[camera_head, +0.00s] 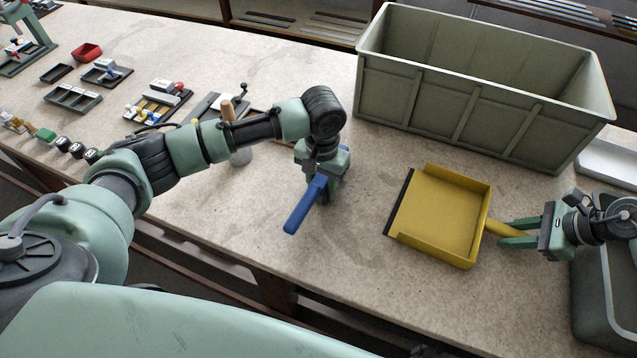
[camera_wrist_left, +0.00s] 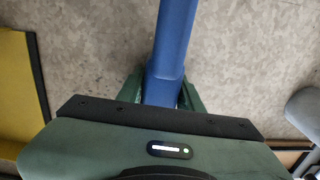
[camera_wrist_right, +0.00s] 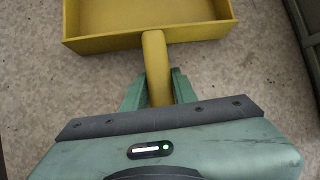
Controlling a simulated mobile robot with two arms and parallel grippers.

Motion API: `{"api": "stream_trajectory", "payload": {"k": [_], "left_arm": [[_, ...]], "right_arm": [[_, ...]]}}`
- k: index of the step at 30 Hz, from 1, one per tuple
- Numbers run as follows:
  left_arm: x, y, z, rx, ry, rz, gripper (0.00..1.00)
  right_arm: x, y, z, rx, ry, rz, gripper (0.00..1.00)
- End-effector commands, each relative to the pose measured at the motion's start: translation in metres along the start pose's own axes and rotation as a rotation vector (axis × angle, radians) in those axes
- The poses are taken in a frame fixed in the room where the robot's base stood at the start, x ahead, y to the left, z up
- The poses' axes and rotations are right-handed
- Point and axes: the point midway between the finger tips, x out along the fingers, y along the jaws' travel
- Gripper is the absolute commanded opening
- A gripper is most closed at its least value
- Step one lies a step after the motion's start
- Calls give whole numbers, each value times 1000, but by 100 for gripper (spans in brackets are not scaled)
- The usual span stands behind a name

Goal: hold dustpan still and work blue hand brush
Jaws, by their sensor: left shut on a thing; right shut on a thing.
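The blue hand brush (camera_head: 304,207) is in the middle of the table in the head view, its handle slanting toward the front edge. My left gripper (camera_head: 322,190) is shut on it; the blue handle also shows between the fingers in the left wrist view (camera_wrist_left: 172,50). The brush's bristles are hidden under the gripper. The yellow dustpan (camera_head: 440,213) lies on the table to the right, its dark lip facing the brush. My right gripper (camera_head: 508,235) is shut on the dustpan's handle, which shows between its fingers in the right wrist view (camera_wrist_right: 155,65). Brush and dustpan are apart.
A large grey-green bin (camera_head: 470,95) stands behind the dustpan. A dark container (camera_head: 605,300) is at the lower right, below my right arm. Bare table separates brush and dustpan.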

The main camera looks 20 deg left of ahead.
Motion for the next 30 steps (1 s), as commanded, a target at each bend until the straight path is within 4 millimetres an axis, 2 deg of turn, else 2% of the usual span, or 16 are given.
{"api": "stream_trajectory", "payload": {"k": [8,20,30], "left_arm": [[1,2,0,0,-1,0,4],[1,28,1,1,-2,1,4],[1,28,1,0,-2,0,4]], "right_arm": [[0,0,0,-1,0,0,0],[0,0,0,-1,0,0,0],[0,0,0,-1,1,0,0]]}}
